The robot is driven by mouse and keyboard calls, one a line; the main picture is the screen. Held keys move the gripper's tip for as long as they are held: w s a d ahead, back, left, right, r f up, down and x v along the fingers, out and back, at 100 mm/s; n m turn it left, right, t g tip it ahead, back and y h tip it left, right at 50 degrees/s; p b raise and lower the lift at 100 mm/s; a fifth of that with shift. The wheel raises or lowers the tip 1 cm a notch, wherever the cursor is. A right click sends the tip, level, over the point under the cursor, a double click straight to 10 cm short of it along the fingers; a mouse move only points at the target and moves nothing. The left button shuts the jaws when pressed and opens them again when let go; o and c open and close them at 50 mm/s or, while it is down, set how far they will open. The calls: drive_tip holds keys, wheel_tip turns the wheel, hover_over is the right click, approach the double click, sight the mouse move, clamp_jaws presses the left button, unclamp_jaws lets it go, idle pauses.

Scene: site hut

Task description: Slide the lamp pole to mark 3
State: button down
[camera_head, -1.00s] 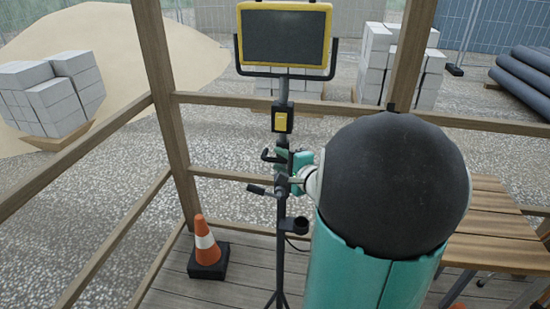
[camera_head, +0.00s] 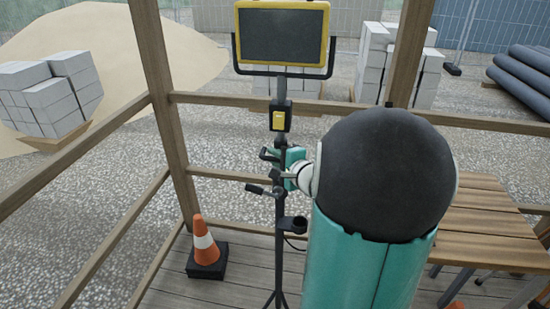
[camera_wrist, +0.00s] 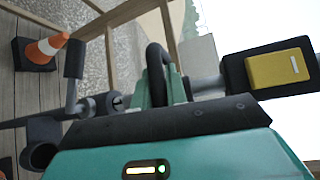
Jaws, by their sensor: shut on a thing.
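The lamp pole (camera_head: 281,225) stands upright on the hut deck, with a yellow-framed flat lamp head (camera_head: 282,36) on top. A yellow-and-black box (camera_head: 279,119) sits on its upper tube and shows large in the wrist view (camera_wrist: 278,69). A clamp lever (camera_head: 256,189) and a small cup holder (camera_head: 297,225) are lower on the pole. My gripper (camera_head: 286,160) is at mid-pole, shut on the black loop handle (camera_wrist: 154,60), above the clamp lever. Its teal fingers (camera_wrist: 158,92) lie around the handle. No numbered marks are legible; my arm hides part of the right side.
An orange-and-white cone (camera_head: 205,247) stands on the deck left of the pole. Wooden rails (camera_head: 220,176) run close behind the pole. A slatted wooden table (camera_head: 490,222) is at the right. Block stacks, sand and pipes lie outside.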

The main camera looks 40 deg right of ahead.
sight(270, 44)
wheel_tip(270, 44, up, 31)
drive_tip(key=shift+f, duration=0.2)
drive_tip(key=c, duration=1.4)
unclamp_jaws()
drive_tip(key=shift+f, duration=0.1)
drive_tip(key=shift+s, duration=0.1)
